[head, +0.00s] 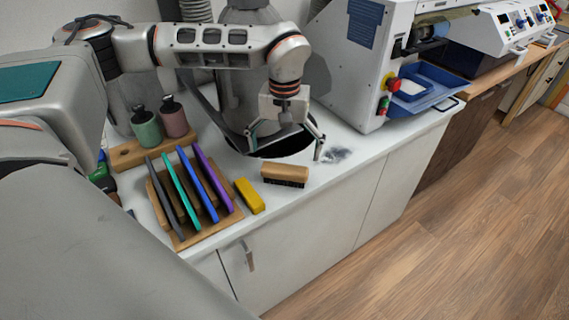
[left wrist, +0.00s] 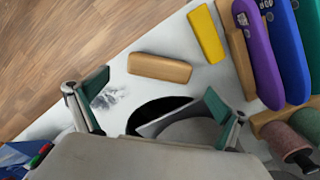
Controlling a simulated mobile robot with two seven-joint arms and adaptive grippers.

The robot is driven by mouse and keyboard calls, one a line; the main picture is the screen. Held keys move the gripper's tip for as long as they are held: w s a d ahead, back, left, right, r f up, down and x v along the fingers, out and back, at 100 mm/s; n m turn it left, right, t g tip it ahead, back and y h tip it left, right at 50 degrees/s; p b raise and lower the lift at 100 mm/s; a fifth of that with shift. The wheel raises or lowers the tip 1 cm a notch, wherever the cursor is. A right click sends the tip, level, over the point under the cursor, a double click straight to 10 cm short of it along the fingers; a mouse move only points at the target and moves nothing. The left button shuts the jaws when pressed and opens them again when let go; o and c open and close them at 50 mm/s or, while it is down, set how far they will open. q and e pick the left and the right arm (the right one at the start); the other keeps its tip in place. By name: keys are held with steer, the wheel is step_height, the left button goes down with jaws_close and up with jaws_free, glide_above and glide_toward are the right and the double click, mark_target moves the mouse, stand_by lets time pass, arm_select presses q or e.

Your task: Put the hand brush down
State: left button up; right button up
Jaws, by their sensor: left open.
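The hand brush (head: 285,174) has a wooden back and dark bristles. It lies bristles down on the white counter, right of the yellow block. In the left wrist view the brush (left wrist: 160,67) shows its wooden top, beyond the fingertips and apart from them. My left gripper (head: 285,147) is open and empty, above the counter behind the brush. Its two spread fingers also show in the left wrist view (left wrist: 155,97). My right gripper is not seen in either view.
A yellow block (head: 249,196) and a wooden rack (head: 184,240) of coloured tools stand left of the brush. A machine (head: 352,60) stands at the right. The counter's front edge is close.

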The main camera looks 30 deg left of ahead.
mark_target(285, 169)
arm_select(q)
step_height(285, 169, up, 6)
stand_by(0.8)
